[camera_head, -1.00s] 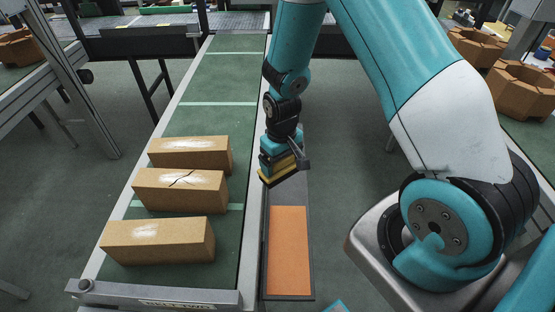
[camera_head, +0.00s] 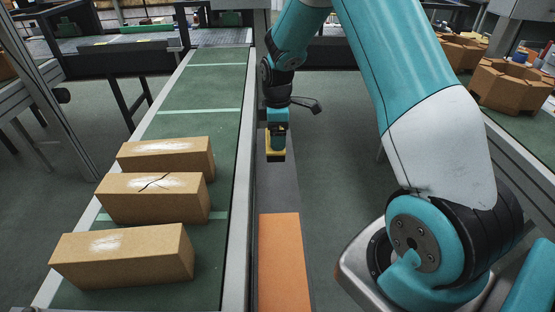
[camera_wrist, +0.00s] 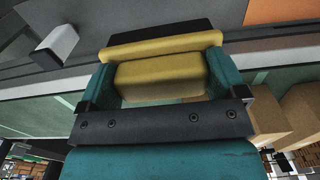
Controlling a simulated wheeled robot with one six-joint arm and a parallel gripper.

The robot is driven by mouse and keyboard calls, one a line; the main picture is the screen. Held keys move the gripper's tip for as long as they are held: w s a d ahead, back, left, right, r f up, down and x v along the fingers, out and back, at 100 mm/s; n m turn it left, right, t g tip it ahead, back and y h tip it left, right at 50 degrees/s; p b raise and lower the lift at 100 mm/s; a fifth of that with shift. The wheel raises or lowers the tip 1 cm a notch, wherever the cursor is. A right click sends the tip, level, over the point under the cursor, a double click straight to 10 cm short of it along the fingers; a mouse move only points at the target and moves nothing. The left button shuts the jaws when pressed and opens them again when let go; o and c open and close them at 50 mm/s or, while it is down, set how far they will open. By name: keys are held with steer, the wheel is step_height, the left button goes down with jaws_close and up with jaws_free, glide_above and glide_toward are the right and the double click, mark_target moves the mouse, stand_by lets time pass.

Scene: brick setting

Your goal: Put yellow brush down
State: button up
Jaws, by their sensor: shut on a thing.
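The yellow brush (camera_wrist: 163,72) is held between the two teal fingers of my gripper (camera_wrist: 160,88) in the wrist view. It has a yellow block and a dark strip along its far edge. In the head view my gripper (camera_head: 277,143) points down, with the yellow brush (camera_head: 275,155) showing at its lower end. The brush hangs over the narrow grey strip beside the conveyor, beyond the orange panel (camera_head: 284,262). I cannot tell whether the brush touches the surface under it.
Three tan bricks lie on the green conveyor (camera_head: 200,120): a far one (camera_head: 165,158), a middle one with a dark crack (camera_head: 150,198) and a near one (camera_head: 122,255). A metal rail runs between them and the brush. Brown hexagonal pieces (camera_head: 510,85) stand at the right.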

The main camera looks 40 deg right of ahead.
step_height(320, 180, down, 10)
steer(key=shift+r+p, duration=0.1)
steer(key=shift+p, duration=0.5)
steer(key=shift+f, duration=0.25)
steer(key=o, duration=0.6)
step_height(320, 180, up, 12)
steer(key=shift+f+b, duration=0.1)
steer(key=shift+b, duration=1.05)
steer(key=s+a+r+m+y, duration=0.1)
steer(key=s+a+r, duration=0.65)
steer(key=a, duration=0.25)
steer(key=s+a+r+m+y, duration=0.2)
steer(key=s+a+r, duration=0.5)
steer(key=s+a, duration=0.15)
steer(key=s+a+r, duration=0.1)
steer(key=s+a, duration=0.1)
steer(key=s, duration=0.4)
steer(key=s+a+r+m+y, duration=0.1)
steer(key=s+a, duration=0.2)
steer(key=s, duration=0.3)
steer(key=shift+a+r, duration=0.25)
steer(key=shift+a, duration=0.1)
